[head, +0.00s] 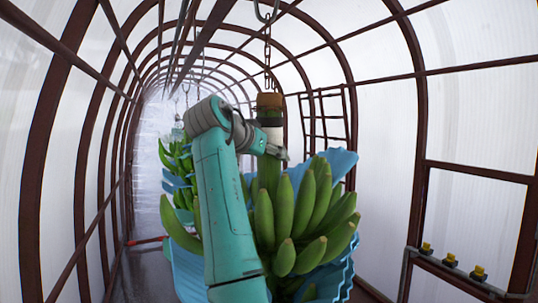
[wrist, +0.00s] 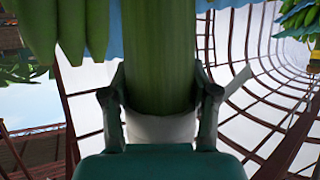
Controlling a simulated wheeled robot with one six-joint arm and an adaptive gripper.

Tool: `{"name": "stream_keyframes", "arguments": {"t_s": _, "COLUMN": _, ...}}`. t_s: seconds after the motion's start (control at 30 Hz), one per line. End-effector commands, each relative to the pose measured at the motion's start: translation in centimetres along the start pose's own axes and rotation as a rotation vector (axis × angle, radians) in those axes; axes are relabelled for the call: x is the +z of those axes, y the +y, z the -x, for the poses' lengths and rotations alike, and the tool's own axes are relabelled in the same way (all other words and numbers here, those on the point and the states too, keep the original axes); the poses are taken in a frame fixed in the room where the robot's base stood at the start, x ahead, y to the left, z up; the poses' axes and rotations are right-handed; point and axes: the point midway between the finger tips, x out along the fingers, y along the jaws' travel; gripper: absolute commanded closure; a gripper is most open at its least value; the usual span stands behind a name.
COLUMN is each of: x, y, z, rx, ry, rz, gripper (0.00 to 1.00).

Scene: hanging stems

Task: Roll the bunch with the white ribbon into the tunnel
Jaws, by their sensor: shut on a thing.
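The bunch with the white ribbon (head: 305,215) is a large cluster of green bananas with blue sheets around it, hanging upright from a chain (head: 267,45). Its thick green stem rises to a brown cut top in the head view and fills the middle of the wrist view (wrist: 160,55). The white ribbon (head: 272,134) is wrapped around the stem above the bananas; it also shows in the wrist view (wrist: 160,128) with a loose end at right. My gripper (head: 276,150) is shut on the stem at the ribbon, with a finger on each side (wrist: 160,90). My arm hides part of the bunch.
The tunnel (head: 422,120) has brown arched ribs and pale walls, running away to the back left. Another green bunch (head: 184,165) with blue sheets hangs further in, left of my arm. Dark rails (head: 205,38) run overhead. Yellow-and-black items (head: 451,259) sit on a low rail at right.

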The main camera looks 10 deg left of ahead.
Motion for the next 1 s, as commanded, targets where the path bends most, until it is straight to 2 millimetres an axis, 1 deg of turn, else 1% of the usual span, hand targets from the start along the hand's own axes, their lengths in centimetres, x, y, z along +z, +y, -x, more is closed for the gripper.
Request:
{"name": "stream_keyframes", "arguments": {"t_s": 0.47, "x": 0.13, "y": 0.04, "z": -0.09, "rx": 0.003, "ry": -0.002, "rz": 0.004, "gripper": 1.00}}
{"name": "stream_keyframes", "arguments": {"t_s": 0.5, "x": 0.13, "y": 0.04, "z": -0.10, "rx": 0.003, "ry": -0.002, "rz": 0.004, "gripper": 0.38}}
{"name": "stream_keyframes", "arguments": {"t_s": 0.6, "x": 0.13, "y": 0.04, "z": -0.09, "rx": 0.003, "ry": -0.002, "rz": 0.003, "gripper": 0.16}}
{"name": "stream_keyframes", "arguments": {"t_s": 0.9, "x": 0.08, "y": 0.04, "z": -0.04, "rx": 0.002, "ry": -0.002, "rz": 0.002, "gripper": 0.16}}
{"name": "stream_keyframes", "arguments": {"t_s": 1.0, "x": 0.07, "y": 0.00, "z": 0.36, "rx": 0.001, "ry": -0.001, "rz": 0.002, "gripper": 0.16}}
